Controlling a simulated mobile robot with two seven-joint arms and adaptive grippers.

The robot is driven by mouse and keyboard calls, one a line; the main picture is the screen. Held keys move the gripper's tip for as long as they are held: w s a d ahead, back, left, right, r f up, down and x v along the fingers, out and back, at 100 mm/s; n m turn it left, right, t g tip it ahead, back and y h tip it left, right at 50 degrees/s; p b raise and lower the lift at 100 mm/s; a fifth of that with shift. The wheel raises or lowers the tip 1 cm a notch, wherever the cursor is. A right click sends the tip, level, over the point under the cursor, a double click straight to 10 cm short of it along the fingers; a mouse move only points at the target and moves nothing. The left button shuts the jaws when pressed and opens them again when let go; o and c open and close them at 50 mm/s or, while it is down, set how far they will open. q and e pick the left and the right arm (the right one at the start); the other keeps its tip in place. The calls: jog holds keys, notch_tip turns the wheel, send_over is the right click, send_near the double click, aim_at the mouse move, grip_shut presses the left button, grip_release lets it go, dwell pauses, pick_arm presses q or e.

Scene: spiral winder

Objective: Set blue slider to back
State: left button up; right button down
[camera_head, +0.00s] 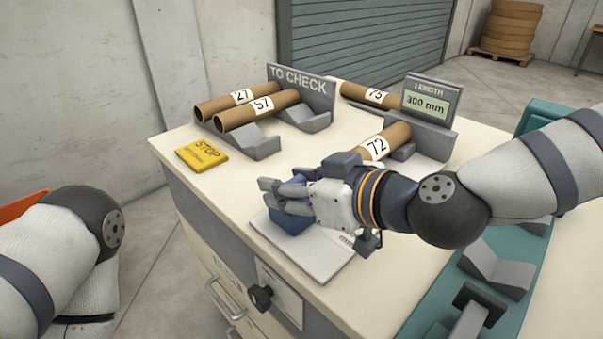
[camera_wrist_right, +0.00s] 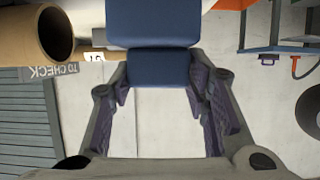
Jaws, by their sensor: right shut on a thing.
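The blue slider (camera_head: 290,222) is a blue block on a pale plate (camera_head: 323,262) with marks along its right end, near the front of the cream bench top. My right gripper (camera_head: 277,203) is shut on it, and its fingers cover part of it. The right wrist view shows the blue slider (camera_wrist_right: 160,68) between the two fingers of the right gripper (camera_wrist_right: 160,88). My left gripper is out of view; only part of the left arm shows in the head view.
Tubes 27 (camera_head: 222,104) and 57 (camera_head: 240,117) rest by the TO CHECK sign (camera_head: 300,82). Tube 72 (camera_head: 390,138) lies behind my right wrist, near the 300 mm display (camera_head: 428,105). A yellow STOP plate (camera_head: 201,155) lies left of the slider. A black knob (camera_head: 260,297) sits on the bench front.

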jog(key=shift+s+a, duration=0.15)
jog(key=shift+s, duration=0.05)
jog(key=c, duration=0.9)
grip_release()
jog(key=v, duration=0.7)
jog(key=shift+s+r, duration=0.1)
jog(key=shift+s, duration=0.05)
